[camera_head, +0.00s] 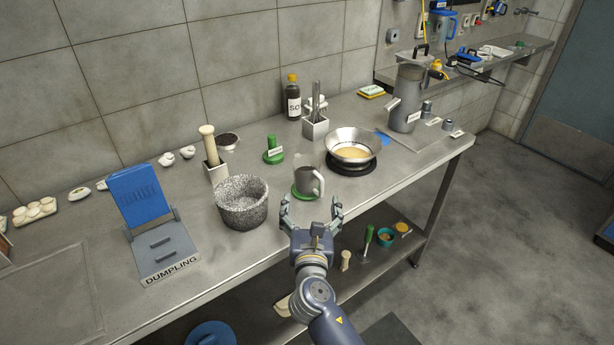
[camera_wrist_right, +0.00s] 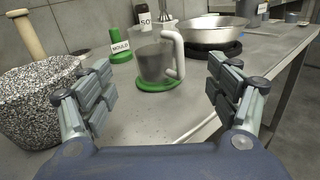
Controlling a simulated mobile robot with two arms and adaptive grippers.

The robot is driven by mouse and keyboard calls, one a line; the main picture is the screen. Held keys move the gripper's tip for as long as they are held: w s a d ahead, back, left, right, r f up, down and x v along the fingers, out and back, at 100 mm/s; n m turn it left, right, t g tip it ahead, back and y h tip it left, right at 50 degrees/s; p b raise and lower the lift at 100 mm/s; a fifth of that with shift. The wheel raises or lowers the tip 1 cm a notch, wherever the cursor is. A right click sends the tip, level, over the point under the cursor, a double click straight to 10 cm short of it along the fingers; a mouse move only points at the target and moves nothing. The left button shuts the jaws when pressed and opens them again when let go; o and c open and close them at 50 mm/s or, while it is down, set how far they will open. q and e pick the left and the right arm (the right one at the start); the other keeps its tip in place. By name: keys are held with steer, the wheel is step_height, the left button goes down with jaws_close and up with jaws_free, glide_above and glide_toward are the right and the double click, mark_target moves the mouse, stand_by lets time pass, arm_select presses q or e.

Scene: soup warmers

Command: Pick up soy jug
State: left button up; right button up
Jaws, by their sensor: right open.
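A small grey jug (camera_head: 306,181) with a pale handle on its right stands upright on a round green mat (camera_head: 297,194) near the table's front edge. The jug also shows in the right wrist view (camera_wrist_right: 154,63), ahead and between the spread fingers. My right gripper (camera_head: 311,208) is open and empty at the table's front edge, just short of the jug and apart from it. A dark bottle (camera_head: 292,104) with a yellow cap and a partly visible label starting "SO" stands at the back by the wall. My left gripper is not in view.
A speckled stone mortar (camera_head: 242,207) stands left of the jug. A metal bowl (camera_head: 353,144) on a black base stands to the right. A green-handled mould (camera_head: 273,150) is behind. A lower shelf (camera_head: 390,268) holds small items.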

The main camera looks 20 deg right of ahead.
mark_target(307, 183)
steer(key=shift+w+a+r+n, duration=0.15)
steer(key=shift+w+n, duration=0.1)
steer(key=shift+w, duration=0.3)
steer(key=shift+w+d+r+n, duration=0.15)
steer(key=shift+w+n, duration=0.1)
steer(key=shift+w, duration=0.25)
steer(key=x, duration=0.3)
steer(key=shift+w+f, duration=0.15)
steer(key=shift+w, duration=0.15)
steer(key=shift+w+d, duration=0.1)
steer(key=shift+w, duration=0.35)
steer(key=shift+f+b+x, duration=0.2)
steer(key=shift+x, duration=0.95)
steer(key=shift+f+b+x, duration=0.15)
steer(key=shift+b+x, duration=0.05)
steer(key=shift+x, duration=0.95)
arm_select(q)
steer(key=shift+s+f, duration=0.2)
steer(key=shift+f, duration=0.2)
arm_select(e)
steer(key=shift+c, duration=0.6)
steer(key=c, duration=1.3)
